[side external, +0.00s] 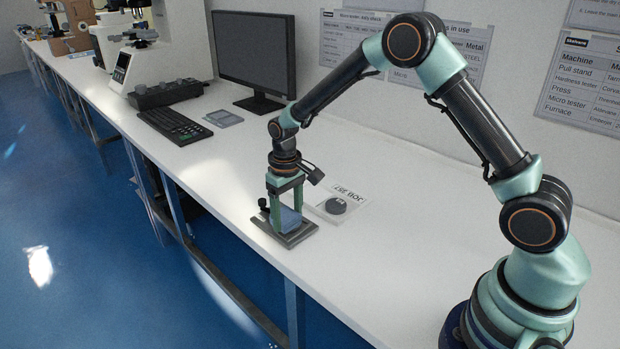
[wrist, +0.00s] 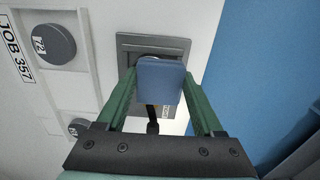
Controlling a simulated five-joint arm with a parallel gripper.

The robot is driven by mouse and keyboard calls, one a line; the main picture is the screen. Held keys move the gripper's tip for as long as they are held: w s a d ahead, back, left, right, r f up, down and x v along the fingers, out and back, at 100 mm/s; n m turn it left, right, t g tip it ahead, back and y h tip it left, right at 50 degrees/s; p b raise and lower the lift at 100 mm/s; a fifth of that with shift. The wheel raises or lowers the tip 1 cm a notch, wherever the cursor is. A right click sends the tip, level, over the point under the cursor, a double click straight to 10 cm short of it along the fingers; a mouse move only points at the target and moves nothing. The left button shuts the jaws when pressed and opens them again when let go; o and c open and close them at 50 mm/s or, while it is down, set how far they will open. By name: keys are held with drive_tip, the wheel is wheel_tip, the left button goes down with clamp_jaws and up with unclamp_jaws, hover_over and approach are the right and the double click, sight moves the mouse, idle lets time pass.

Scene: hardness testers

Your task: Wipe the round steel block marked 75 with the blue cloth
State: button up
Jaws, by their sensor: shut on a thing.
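My gripper (side external: 286,212) points down over a dark grey plate fixture (side external: 297,238) near the bench's front edge. Its green fingers are shut on the blue cloth (wrist: 160,82), a folded pad, which also shows between the fingers in the side view (side external: 290,219). The cloth is low over the fixture (wrist: 178,45); I cannot tell whether it touches. A pale rounded edge shows just beyond the cloth; the rest is hidden under it. I see no readable 75.
A keyboard (side external: 174,125), monitor (side external: 254,52) and tester (side external: 165,55) stand further back. The bench front drops to blue floor.

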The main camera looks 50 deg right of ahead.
drive_tip(key=shift+s, duration=0.8)
drive_tip(key=shift+w, duration=2.25)
drive_tip(key=shift+s, duration=2.2)
drive_tip(key=shift+r, duration=4.05)
